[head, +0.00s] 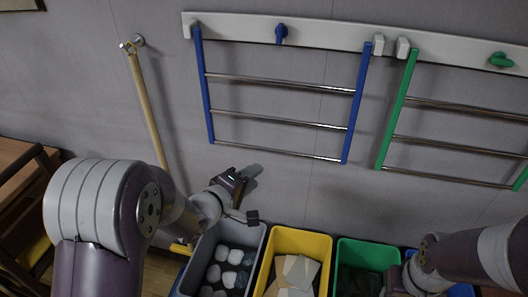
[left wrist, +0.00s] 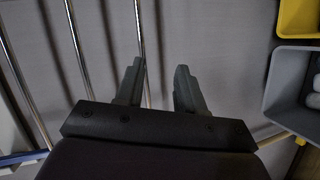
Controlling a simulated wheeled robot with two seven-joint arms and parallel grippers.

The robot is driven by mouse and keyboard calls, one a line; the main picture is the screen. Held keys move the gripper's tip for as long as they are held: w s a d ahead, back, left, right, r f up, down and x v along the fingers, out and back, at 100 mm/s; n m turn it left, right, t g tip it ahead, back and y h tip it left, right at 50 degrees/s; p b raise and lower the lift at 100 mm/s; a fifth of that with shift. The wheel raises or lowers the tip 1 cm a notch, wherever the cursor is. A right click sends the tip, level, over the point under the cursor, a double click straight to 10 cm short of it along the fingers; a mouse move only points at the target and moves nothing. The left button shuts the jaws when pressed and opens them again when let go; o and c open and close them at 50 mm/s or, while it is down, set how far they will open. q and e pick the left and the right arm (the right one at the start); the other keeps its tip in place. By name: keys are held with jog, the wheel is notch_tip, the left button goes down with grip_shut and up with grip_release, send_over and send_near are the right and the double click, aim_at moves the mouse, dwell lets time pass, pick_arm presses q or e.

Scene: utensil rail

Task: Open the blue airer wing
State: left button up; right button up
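The blue airer wing (head: 202,86) hangs flat against the wall below a white rail (head: 335,34). It has two blue side bars and several metal rods. A blue knob (head: 281,34) sits on the rail above it. My left gripper (head: 254,176) is just below the wing's lowest rod, near its middle, and does not appear to touch it. In the left wrist view the two fingers (left wrist: 161,70) are open and apart with nothing between them. Metal rods (left wrist: 78,48) run past to their left there. My right arm enters at the lower right, and its gripper does not show.
A green airer wing (head: 396,108) hangs to the right. A wooden pole (head: 147,108) hangs on the left wall. Grey (head: 206,243), yellow (head: 328,244) and green (head: 372,244) bins stand below. A wooden chair (head: 22,215) is at the left edge.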

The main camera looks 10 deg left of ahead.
aim_at(282, 153)
pick_arm(q)
jog(key=w+d, duration=0.2)
jog(key=w, duration=0.1)
jog(key=w+d+n+b, duration=0.1)
jog(key=w, duration=0.3)
jog(key=w+d+n+h+b, duration=0.1)
jog(key=w+d, duration=0.1)
jog(key=w, duration=0.2)
jog(key=shift+w+d+t, duration=0.25)
jog(key=shift+d+t, duration=0.05)
jog(key=shift+t, duration=0.1)
grip_shut()
